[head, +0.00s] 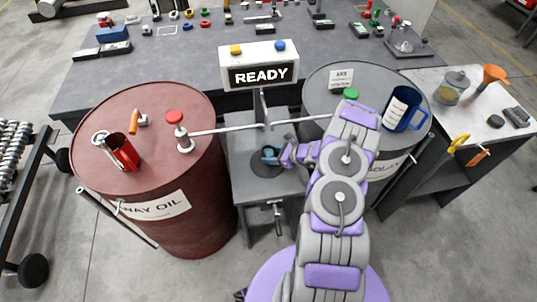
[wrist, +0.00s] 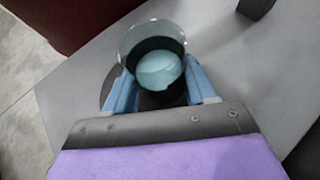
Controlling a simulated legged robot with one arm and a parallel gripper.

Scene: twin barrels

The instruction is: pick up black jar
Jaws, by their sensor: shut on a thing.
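A small jar with a dark body and a pale blue-green round top (wrist: 158,66) is between my gripper's two blue fingers in the wrist view. In the head view the jar (head: 270,153) looks small and dark teal, over the grey stand between the two barrels. My gripper (head: 281,155) reaches it from the right and is shut on it; the fingers (wrist: 158,92) are on both sides of it in the wrist view. A dark round patch (head: 266,172) lies on the stand beneath. I cannot tell whether the jar touches the stand.
A red barrel (head: 150,110) stands left with a red mug (head: 124,152) on it. A grey barrel (head: 320,85) stands right with a blue pitcher (head: 402,108). A READY sign (head: 262,74) and thin pipes rise behind the stand. A cluttered bench (head: 200,65) spans the back.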

